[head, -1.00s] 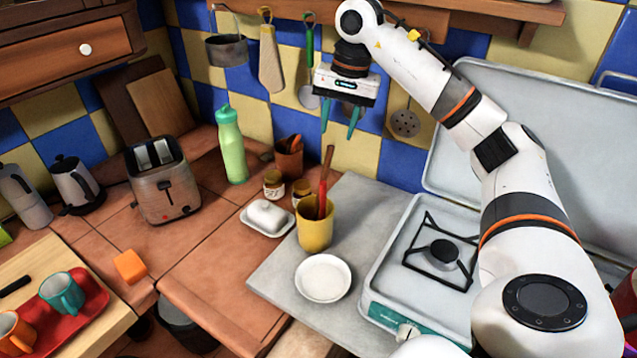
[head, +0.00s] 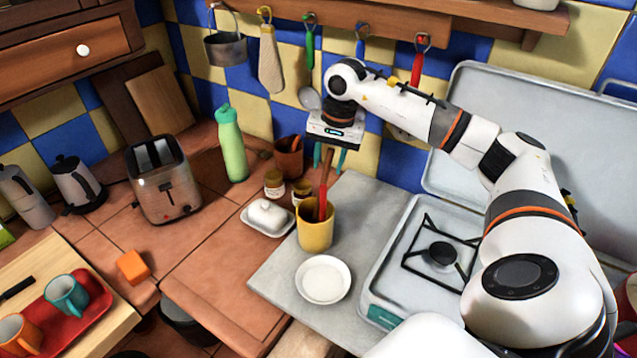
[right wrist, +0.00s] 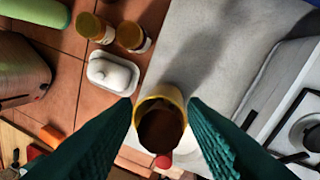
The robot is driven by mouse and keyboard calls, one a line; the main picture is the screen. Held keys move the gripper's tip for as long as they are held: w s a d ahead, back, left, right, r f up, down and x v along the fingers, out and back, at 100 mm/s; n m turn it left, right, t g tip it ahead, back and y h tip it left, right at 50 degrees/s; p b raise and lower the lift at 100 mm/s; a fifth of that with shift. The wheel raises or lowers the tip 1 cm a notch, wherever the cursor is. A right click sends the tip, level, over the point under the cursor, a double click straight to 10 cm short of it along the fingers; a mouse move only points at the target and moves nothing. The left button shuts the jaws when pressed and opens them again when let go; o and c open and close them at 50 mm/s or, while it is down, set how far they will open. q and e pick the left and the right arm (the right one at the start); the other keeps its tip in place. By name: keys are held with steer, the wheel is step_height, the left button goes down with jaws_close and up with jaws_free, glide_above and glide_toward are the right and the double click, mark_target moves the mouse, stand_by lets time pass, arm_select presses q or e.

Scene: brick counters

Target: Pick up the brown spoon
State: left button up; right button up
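The brown spoon (head: 327,165) stands upright in a yellow cup (head: 315,234) on the grey counter slab, beside a red-handled utensil (head: 322,207). In the right wrist view, a brown round end, apparently the spoon's (right wrist: 160,130), shows over the yellow cup (right wrist: 160,98) between the fingers. My right gripper (head: 330,158) is open and points down, with its fingers near the top of the spoon. The fingers also frame the cup in the right wrist view (right wrist: 160,110). Contact with the spoon cannot be told. My left gripper is not in view.
A white plate (head: 323,279) lies in front of the cup, and a white butter dish (head: 267,217) and small jars (head: 274,183) stand to its left. A stove (head: 440,254) is at right.

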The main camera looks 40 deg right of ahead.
steer(key=shift+w+f, duration=0.15)
steer(key=shift+f, duration=0.65)
steer(key=shift+c, duration=0.6)
jaws_close()
steer(key=shift+r, duration=0.15)
